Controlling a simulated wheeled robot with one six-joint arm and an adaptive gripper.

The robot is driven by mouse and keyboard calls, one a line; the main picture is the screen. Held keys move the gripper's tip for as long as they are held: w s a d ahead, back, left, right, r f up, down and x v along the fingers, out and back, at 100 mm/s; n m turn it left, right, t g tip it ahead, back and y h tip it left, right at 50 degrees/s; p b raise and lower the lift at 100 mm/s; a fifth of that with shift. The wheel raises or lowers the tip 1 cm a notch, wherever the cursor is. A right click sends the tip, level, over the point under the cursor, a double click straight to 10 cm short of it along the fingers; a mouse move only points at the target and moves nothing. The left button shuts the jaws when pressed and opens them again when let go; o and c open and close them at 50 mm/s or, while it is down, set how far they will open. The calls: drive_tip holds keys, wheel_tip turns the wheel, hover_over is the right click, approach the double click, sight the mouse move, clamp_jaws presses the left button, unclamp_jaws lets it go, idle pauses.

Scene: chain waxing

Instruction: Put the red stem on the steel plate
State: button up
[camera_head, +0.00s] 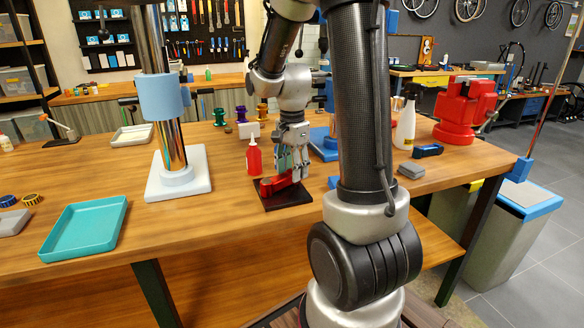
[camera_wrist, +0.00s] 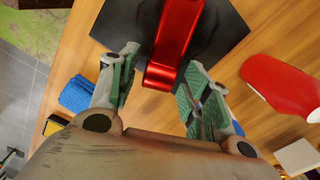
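The red stem (camera_head: 279,185) lies on a dark square plate (camera_head: 296,197) near the front of the wooden bench. In the wrist view the stem (camera_wrist: 176,35) lies across the dark plate (camera_wrist: 222,38), and its near end reaches past the plate's edge. My gripper (camera_head: 290,174) points down at the stem. In the wrist view its green-padded fingers (camera_wrist: 160,82) stand apart on either side of the stem's near end. Bench shows between the left finger and the stem; the right finger is very close to it. No other plate is clearly steel.
A red bottle (camera_head: 254,157) stands close behind the plate, left of my gripper. A repair stand's post on a white base (camera_head: 160,187) and a teal tray (camera_head: 84,228) are to the left. A white spray bottle (camera_head: 405,127) and red vise (camera_head: 463,112) are to the right.

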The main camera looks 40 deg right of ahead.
wheel_tip(320, 180, up, 13)
drive_tip(key=s+a+n+t, duration=0.2)
drive_tip(key=s+a+n, duration=0.1)
drive_tip(key=s+n, duration=0.5)
drive_tip(key=s+a+n+t, duration=0.2)
drive_tip(key=s+a+n, duration=0.2)
drive_tip(key=s+n, duration=0.4)
drive_tip(key=shift+s+r+n, duration=0.2)
drive_tip(key=shift+s+n, duration=0.2)
drive_tip(key=shift+s, duration=0.05)
drive_tip(key=shift+a, duration=0.1)
idle(0.4)
